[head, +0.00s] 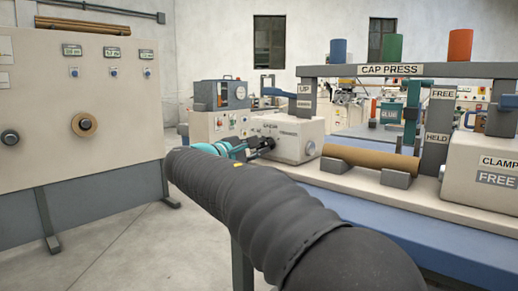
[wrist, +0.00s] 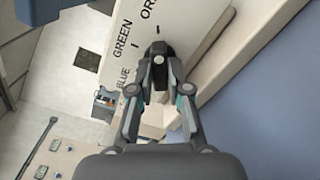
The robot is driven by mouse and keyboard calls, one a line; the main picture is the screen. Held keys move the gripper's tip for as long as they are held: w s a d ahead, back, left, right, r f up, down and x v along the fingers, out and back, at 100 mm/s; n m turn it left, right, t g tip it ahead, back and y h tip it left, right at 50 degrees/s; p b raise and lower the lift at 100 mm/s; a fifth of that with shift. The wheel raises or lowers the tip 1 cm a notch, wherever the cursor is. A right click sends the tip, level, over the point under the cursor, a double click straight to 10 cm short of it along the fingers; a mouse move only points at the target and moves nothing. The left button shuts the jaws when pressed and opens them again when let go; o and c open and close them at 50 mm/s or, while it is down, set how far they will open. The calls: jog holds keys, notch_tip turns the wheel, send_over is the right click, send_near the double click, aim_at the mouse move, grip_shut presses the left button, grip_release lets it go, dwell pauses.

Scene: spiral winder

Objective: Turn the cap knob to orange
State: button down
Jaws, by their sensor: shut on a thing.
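The black cap knob (wrist: 159,48) sits on the front of a cream box (wrist: 97,53), between my fingertips. My gripper (wrist: 159,68) is shut on the knob, with one finger on each side. The labels BLUE, GREEN and the start of ORANGE run around the knob, with short tick marks by them. I cannot tell which label the knob points to. In the head view my gripper (head: 258,147) reaches the front of the same cream box (head: 307,147). My arm and gripper hide part of the knob there.
The cap press (head: 390,70) stands behind the box, with blue (head: 338,51), green (head: 392,47) and orange (head: 460,44) caps on top. A brown tube (head: 370,160) lies right of the box. A cream panel (head: 75,120) stands left; open floor lies between.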

jog(key=shift+d, duration=0.1)
jog(key=c, duration=1.1)
grip_release()
jog(key=shift+s, duration=0.1)
jog(key=shift+s+a, duration=0.25)
jog(key=shift+a, duration=0.05)
jog(key=v, duration=1.1)
jog(key=shift+s, duration=0.1)
jog(key=shift+a, duration=0.1)
